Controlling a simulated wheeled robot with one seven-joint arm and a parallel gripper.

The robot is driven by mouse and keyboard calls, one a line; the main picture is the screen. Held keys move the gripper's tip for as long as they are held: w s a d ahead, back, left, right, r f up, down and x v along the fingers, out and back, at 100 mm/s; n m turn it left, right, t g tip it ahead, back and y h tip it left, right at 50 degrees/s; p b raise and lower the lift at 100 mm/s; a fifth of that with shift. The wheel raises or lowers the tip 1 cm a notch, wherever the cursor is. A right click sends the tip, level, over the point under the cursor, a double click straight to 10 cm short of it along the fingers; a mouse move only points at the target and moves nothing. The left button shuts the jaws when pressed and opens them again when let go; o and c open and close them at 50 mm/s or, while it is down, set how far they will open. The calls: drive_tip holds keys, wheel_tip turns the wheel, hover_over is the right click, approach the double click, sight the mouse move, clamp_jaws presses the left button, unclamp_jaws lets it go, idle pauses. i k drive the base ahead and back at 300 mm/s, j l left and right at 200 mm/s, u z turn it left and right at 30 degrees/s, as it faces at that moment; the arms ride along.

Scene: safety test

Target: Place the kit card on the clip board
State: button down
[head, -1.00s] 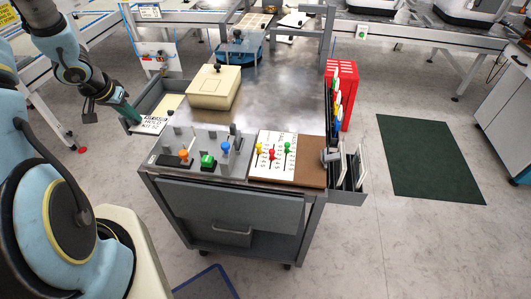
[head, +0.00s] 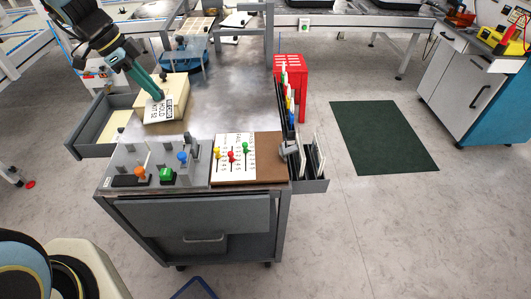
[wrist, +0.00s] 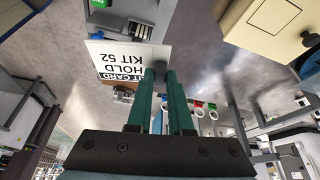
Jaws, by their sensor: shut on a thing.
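The white kit card (head: 169,106), printed "HOLD KIT 52", is gripped at its edge by my gripper (head: 157,96), which is shut on it. In the head view the card hangs in front of the cream box, off the cart's surface. In the wrist view the card (wrist: 122,60) lies beyond the green fingertips (wrist: 160,70), its lettering upside down. The brown clip board (head: 268,152) lies on the cart's front right, to the right of the card. A white numbered sheet (head: 229,172) with coloured pegs covers its left part; a bare brown strip shows at right.
The cream box (head: 176,84) with a black knob stands behind the card. A grey fixture (head: 138,160) with orange, green and blue knobs stands left of the board. A rack (head: 316,160) hangs on the cart's right edge. An open side tray (head: 92,146) juts out left.

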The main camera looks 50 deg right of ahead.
sight(267, 154)
drive_tip(key=k+l, duration=0.3)
drive_tip(key=l, duration=0.15)
drive_tip(key=k+l, duration=0.25)
drive_tip(key=l, duration=0.2)
